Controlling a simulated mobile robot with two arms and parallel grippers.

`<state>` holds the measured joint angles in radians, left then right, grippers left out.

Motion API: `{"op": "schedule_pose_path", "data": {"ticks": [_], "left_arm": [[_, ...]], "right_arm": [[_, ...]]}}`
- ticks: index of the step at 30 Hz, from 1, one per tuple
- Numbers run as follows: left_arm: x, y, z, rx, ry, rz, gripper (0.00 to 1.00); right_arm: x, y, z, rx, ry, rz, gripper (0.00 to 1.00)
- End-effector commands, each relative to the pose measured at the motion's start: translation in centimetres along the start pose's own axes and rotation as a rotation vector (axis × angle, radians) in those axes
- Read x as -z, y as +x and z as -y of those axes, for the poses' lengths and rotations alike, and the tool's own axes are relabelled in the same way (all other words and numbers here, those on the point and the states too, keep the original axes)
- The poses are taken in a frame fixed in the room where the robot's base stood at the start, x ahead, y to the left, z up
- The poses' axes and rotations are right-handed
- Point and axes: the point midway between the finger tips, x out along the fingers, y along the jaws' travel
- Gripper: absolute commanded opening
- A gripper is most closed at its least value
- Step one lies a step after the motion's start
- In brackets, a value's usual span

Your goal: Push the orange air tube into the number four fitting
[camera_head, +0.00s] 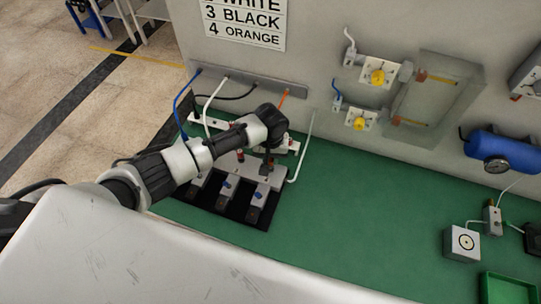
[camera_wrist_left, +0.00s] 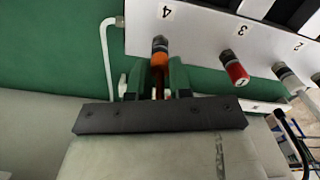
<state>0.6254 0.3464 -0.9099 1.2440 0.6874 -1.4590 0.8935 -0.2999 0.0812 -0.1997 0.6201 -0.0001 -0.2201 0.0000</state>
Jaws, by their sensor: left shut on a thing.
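My left gripper (camera_wrist_left: 157,80) is shut on the orange tube (camera_wrist_left: 159,62), which shows between its fingers in the left wrist view. The tube's front end meets the dark collar of the number four fitting (camera_wrist_left: 160,44), below the printed 4. I cannot tell how deep it sits. In the head view my left gripper (camera_head: 267,163) is over the white-topped manifold block (camera_head: 240,168). An orange tube length (camera_head: 283,98) hangs from the wall rail above; my arm hides its lower part. My right gripper is not in view.
The number three fitting (camera_wrist_left: 234,68) has a red piece in it, beside number four. Blue (camera_head: 179,112) and white (camera_head: 207,110) tubes run down left of my wrist. A rigid white pipe (camera_head: 304,148) stands right of the block.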

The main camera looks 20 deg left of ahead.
Motion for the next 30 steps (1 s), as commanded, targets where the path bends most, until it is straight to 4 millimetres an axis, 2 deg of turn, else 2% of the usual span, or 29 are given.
{"op": "schedule_pose_path", "data": {"ticks": [9, 10, 15, 25, 30], "left_arm": [[-0.1, 0.9, 0.0, 0.001, 0.001, 0.004, 0.00], [-0.1, 0.9, 0.0, 0.001, 0.001, 0.004, 0.24], [-0.1, 0.8, 0.0, 0.001, 0.001, 0.003, 0.49], [0.0, 0.4, 0.0, -0.001, 0.001, 0.000, 0.49], [0.1, -1.9, -0.1, -0.003, 0.003, -0.003, 0.49]], "right_arm": [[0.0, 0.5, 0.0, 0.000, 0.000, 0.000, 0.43], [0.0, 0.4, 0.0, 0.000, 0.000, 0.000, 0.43], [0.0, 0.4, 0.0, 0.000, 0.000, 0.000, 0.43], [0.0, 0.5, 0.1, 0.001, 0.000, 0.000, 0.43], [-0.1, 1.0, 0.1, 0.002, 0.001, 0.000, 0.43]]}}
